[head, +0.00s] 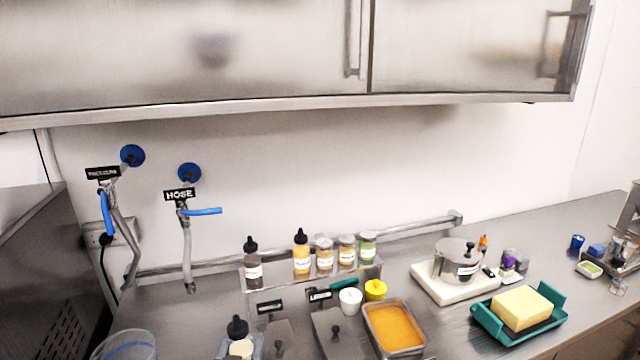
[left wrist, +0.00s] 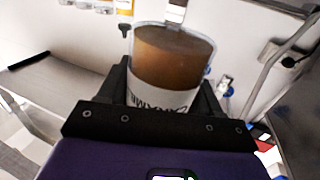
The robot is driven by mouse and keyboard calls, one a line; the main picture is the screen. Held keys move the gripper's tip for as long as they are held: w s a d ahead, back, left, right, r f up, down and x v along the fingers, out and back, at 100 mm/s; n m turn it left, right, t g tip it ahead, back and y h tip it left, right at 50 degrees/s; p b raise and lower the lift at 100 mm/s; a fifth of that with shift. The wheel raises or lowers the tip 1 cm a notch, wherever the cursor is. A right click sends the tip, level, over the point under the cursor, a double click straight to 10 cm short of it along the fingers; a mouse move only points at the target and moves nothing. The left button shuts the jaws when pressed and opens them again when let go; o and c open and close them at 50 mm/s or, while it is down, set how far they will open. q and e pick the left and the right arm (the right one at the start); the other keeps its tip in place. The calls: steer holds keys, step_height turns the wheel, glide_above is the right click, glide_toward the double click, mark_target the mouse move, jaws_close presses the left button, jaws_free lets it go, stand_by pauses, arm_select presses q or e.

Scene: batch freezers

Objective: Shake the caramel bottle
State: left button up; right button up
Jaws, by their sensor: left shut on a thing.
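In the left wrist view the caramel bottle (left wrist: 173,58) shows a clear body with brown contents and a white label with dark letters reading upside down. My left gripper (left wrist: 165,88) is shut on it, with a black finger on each side. The bottle's cap is hidden in this view. In the head view a bottle with a black nozzle cap (head: 238,332) shows at the bottom edge, its lower part cut off. I cannot tell whether it is the held one. My right gripper is not in view.
A rack (head: 262,297) holds several bottles and jars along the wall. A tray of orange mix (head: 396,328), a butter dish (head: 482,322), a pot on a white scale (head: 428,287) and a clear pitcher (head: 122,343) stand on the counter. Cupboards (head: 200,60) hang above.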

mark_target(240, 330)
arm_select(q)
steer(key=f, duration=0.3)
steer(key=shift+w+f, duration=0.1)
steer(key=shift+w, duration=0.2)
step_height(240, 330, up, 8)
steer(key=shift+s+f, duration=0.25)
steer(key=shift+s, duration=0.1)
steer(key=f, duration=0.7)
steer(key=shift+w, duration=0.3)
steer(key=shift+w+d+f, duration=0.1)
steer(key=shift+w+f, duration=0.1)
steer(key=shift+f, duration=0.05)
steer(key=r, duration=0.5)
steer(key=s+r, duration=0.1)
steer(key=r, duration=0.2)
steer(key=f, duration=0.8)
steer(key=shift+w, duration=0.4)
steer(key=shift+w+r, duration=0.1)
steer(key=shift+s+r, duration=0.2)
steer(key=shift+s, duration=0.15)
steer(key=shift+w+f, duration=0.1)
steer(key=shift+w, duration=0.1)
